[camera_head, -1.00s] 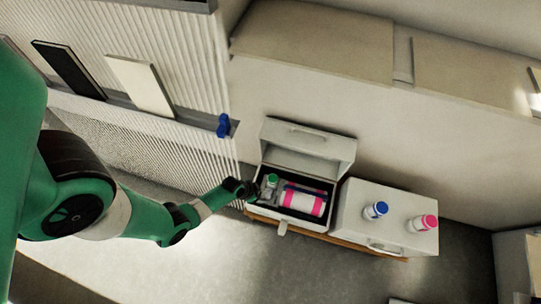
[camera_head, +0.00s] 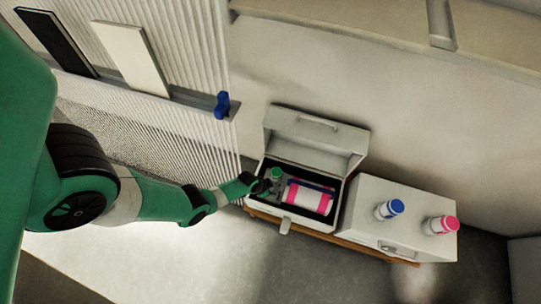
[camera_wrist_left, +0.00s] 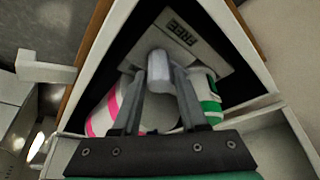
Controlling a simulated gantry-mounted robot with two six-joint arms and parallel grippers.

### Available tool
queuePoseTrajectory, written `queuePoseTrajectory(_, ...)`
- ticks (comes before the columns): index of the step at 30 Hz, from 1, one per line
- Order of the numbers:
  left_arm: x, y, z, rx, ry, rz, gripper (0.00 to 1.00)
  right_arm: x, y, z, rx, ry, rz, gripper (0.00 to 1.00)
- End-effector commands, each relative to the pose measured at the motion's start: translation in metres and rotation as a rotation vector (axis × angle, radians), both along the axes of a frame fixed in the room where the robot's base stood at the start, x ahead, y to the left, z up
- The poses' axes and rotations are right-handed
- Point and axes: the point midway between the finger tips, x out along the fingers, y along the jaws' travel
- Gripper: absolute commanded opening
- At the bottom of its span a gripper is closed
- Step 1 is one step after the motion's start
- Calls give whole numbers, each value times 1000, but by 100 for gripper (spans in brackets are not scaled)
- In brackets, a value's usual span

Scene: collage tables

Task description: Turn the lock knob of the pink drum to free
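The white drum with pink bands (camera_head: 308,196) lies in the open white case; its pink-striped side also shows in the left wrist view (camera_wrist_left: 104,113). In that view a pale grey knob (camera_wrist_left: 158,70) stands in front of a grey plate marked FREE (camera_wrist_left: 183,33). My left gripper (camera_wrist_left: 160,75) is at the knob, one fingertip on each side. I cannot tell whether the fingers press on it or only surround it. In the head view my left gripper (camera_head: 265,186) reaches into the case's left end. The right gripper is not in view.
A blue object (camera_head: 222,105) sits on the ledge at left.

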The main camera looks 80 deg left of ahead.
Motion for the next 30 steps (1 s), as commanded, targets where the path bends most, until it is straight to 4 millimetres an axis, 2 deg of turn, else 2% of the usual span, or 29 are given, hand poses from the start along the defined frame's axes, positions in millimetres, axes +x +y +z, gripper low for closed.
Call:
queuePoseTrajectory(1,0,0,0,0,0,0,32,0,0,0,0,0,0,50)
queuePoseTrajectory(6,0,0,0,0,0,0,1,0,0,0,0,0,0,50)
queuePoseTrajectory(7,0,0,0,0,0,0,0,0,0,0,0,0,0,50)
queuePoseTrajectory(20,0,0,0,-1,1,41,0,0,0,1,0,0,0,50)
queuePoseTrajectory(30,0,-1,0,2,0,246,0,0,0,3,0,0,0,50)
